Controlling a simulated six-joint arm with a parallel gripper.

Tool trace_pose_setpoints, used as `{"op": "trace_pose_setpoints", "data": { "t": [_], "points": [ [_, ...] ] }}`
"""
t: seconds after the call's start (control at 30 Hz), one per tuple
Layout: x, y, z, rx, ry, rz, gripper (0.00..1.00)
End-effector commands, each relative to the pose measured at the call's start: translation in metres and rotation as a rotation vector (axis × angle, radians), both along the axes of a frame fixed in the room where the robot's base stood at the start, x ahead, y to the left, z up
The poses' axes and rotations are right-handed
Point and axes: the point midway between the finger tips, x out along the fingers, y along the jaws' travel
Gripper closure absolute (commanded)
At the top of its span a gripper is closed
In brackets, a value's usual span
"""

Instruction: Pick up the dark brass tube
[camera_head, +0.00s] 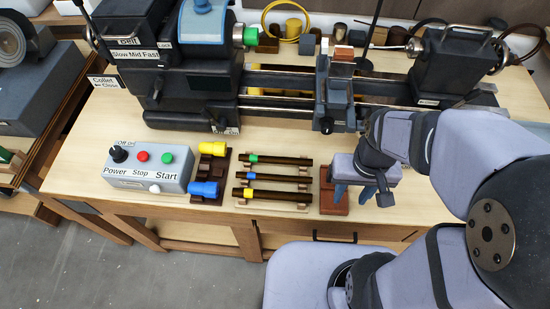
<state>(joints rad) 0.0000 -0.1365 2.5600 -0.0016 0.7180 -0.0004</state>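Three dark brown-brass tubes lie parallel, left to right, on a pale rack (263,212) near the front of the bench. The back tube (285,161) has a green band, the middle tube (285,178) a blue band and the front tube (285,196) a yellow band. All look similarly dark, so I cannot tell which one is called dark brass. My gripper (362,194) is to the right of the rack, apart from the tubes. Its two blue-grey fingers point down, are spread apart and hold nothing that I can see.
A reddish-brown block stand (328,205) is between the rack and my gripper, partly hidden by it. A holder with yellow and blue pieces (205,190) and a grey control box (140,178) stand left of the rack. A dark lathe (195,95) spans the back.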

Motion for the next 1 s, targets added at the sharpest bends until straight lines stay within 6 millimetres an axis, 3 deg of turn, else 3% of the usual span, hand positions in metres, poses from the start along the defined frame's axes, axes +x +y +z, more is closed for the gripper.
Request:
{"op": "trace_pose_setpoints", "data": {
  "t": [0.27, 0.47, 0.67, 0.8, 1.0],
  "points": [
    [0.006, 0.006, 0.003, -0.012, 0.011, 0.068, 0.62],
    [0.031, 0.032, 0.013, -0.067, 0.047, 0.338, 0.62],
    [0.061, 0.079, 0.024, -0.166, 0.095, 0.727, 0.62],
    [0.079, 0.128, 0.030, -0.262, 0.125, 1.030, 0.62],
    [0.089, 0.189, 0.034, -0.386, 0.149, 1.352, 0.62]
  ]
}}
